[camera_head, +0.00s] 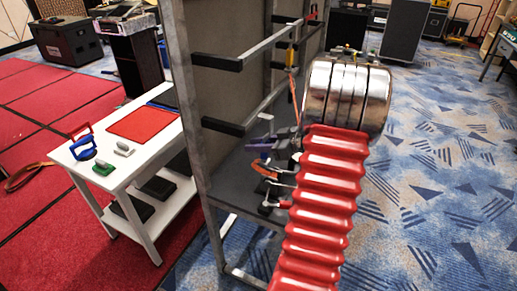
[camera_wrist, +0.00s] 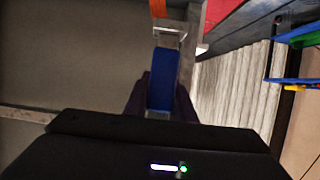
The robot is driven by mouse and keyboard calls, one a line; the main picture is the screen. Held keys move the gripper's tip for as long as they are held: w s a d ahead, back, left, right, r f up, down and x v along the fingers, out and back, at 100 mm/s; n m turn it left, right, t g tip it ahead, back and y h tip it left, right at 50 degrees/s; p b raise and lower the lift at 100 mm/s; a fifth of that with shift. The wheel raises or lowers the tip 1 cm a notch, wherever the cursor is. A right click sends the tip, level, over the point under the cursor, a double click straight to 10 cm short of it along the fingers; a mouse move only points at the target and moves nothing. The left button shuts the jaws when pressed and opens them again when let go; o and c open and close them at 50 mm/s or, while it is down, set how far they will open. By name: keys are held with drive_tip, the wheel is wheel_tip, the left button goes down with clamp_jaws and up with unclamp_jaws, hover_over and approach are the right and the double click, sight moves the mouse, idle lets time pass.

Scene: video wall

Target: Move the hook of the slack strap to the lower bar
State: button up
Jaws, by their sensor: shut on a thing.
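My gripper (camera_wrist: 160,100), with purple fingers, is shut on a blue piece (camera_wrist: 162,78). An orange strap end (camera_wrist: 158,8) shows just beyond the blue piece; I cannot tell whether they join. In the head view my gripper (camera_head: 265,146) is beside the tall grey rack, low in its opening. An orange strap (camera_head: 294,92) hangs from a yellow fitting (camera_head: 290,57) near the rack's bars. Another orange piece (camera_head: 266,171) shows below my gripper. The hook's shape is not clear, and part of the rack is hidden behind my red arm.
The rack's upright (camera_head: 184,110) stands left of my gripper, with black-tipped arms (camera_head: 216,62) sticking out. A white table (camera_head: 130,166) with a red mat (camera_head: 144,122), blue and red handles and a green tool stands left. Open carpet lies at right.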

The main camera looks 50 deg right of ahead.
drive_tip(key=x, duration=0.6)
drive_tip(key=shift+w, duration=0.4)
idle(0.8)
drive_tip(key=shift+a+f, duration=0.1)
drive_tip(key=o, duration=1.1)
drive_tip(key=shift+c, duration=0.2)
